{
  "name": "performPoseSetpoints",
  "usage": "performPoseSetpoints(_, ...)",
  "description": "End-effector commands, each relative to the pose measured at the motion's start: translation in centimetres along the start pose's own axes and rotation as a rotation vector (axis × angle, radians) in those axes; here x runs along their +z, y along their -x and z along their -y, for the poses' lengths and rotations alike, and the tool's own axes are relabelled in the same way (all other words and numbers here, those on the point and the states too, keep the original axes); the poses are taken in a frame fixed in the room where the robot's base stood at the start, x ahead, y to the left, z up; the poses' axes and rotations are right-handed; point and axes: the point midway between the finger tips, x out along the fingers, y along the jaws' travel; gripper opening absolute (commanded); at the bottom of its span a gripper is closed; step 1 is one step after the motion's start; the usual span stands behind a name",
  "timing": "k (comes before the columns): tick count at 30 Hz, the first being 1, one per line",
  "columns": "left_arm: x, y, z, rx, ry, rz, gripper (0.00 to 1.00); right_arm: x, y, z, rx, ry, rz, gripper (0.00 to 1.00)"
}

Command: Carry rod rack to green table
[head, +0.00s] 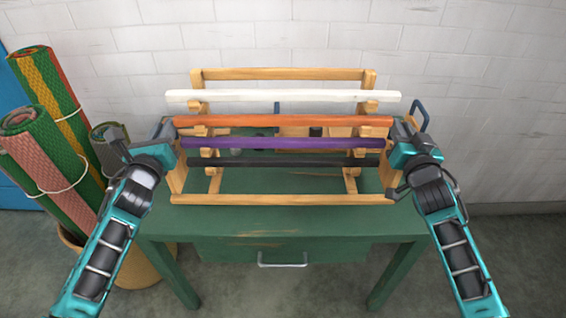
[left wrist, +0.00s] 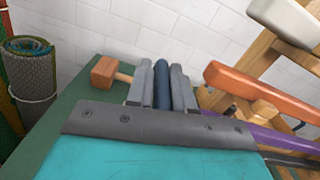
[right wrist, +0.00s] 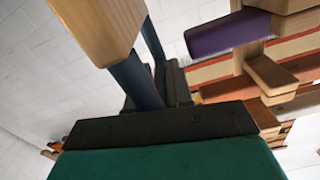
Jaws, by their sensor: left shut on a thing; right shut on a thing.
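The wooden rod rack (head: 283,199) is over the green table (head: 240,222), upright and roughly level. I cannot tell whether its base touches the tabletop. It bears a white rod (head: 283,96), an orange rod (head: 283,121), a purple rod (head: 283,143) and a black rod (head: 283,162). My left gripper (head: 142,150) is at the rack's left end, its fingers shut on a dark blue handle (left wrist: 162,85). My right gripper (head: 413,157) is at the right end, shut on the other blue handle (right wrist: 135,85). Its grip is partly hidden in the right wrist view.
Rolled green, red and yellow mats (head: 55,95) stand in a basket (head: 140,265) left of the table. A grey-green roll (left wrist: 32,75) stands beside them. Small items lie behind the rods. A white brick wall (head: 480,100) closes off the back. Floor on the right is clear.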

Motion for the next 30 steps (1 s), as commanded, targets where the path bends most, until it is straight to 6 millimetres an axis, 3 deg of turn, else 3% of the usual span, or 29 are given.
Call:
performPoseSetpoints(1, 0.0, 0.0, 0.7, -0.014, 0.010, 0.004, 0.00, 0.0, 0.0, 0.7, -0.013, -0.010, -0.004, 0.00)
performPoseSetpoints(30, -4.4, 0.0, -0.2, -0.014, 0.010, 0.005, 0.00, 4.4, 0.0, -0.2, -0.013, -0.010, -0.004, 0.00)
